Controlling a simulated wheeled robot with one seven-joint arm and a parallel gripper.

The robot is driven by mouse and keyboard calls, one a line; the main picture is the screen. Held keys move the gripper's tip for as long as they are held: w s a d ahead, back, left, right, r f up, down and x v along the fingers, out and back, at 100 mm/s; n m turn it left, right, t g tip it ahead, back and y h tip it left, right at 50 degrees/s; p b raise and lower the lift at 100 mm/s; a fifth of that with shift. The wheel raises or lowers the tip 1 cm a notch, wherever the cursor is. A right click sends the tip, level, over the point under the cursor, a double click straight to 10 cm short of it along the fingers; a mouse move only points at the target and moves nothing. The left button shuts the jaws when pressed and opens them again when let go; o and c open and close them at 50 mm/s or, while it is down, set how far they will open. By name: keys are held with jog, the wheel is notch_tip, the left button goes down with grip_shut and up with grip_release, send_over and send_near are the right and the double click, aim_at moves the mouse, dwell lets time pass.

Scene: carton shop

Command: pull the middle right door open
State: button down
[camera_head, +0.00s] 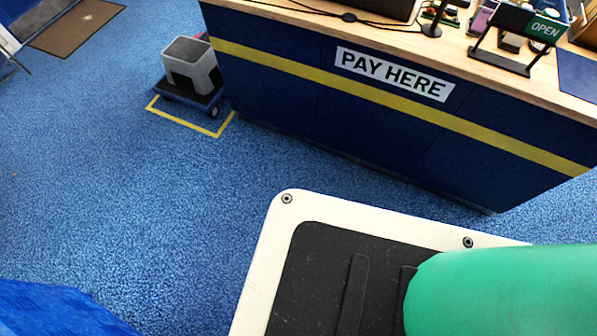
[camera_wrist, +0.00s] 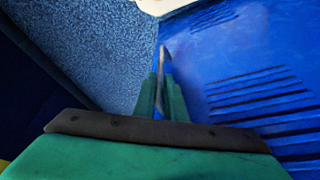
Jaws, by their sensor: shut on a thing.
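A blue door (camera_wrist: 225,65) with rows of louvre slots fills the right side of the wrist view. A thin grey handle (camera_wrist: 164,57) stands near its left edge. My gripper (camera_wrist: 161,88) has its green fingers closed on this handle, with the handle's end showing beyond the fingertips. The fingers hide the rest of the handle. How far the door stands from its frame cannot be told. My gripper is out of the head view, and which door this is among others does not show.
A dark blue counter (camera_head: 270,75) with a "PAY HERE" sign (camera_head: 394,74) crosses the head view. A grey step stool (camera_head: 192,62) sits on a small dolly (camera_head: 190,92) at its left end. Blue carpet (camera_head: 130,190) is clear between. A blue surface (camera_head: 55,312) shows at lower left.

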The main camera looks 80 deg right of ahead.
jog(key=c, duration=2.1)
grip_release()
jog(key=shift+d+r, duration=0.1)
jog(key=shift+d, duration=0.15)
jog(key=shift+a, duration=0.15)
jog(key=v, duration=1)
jog(key=shift+a+r, duration=0.1)
jog(key=shift+r, duration=0.25)
jog(key=shift+w, duration=0.1)
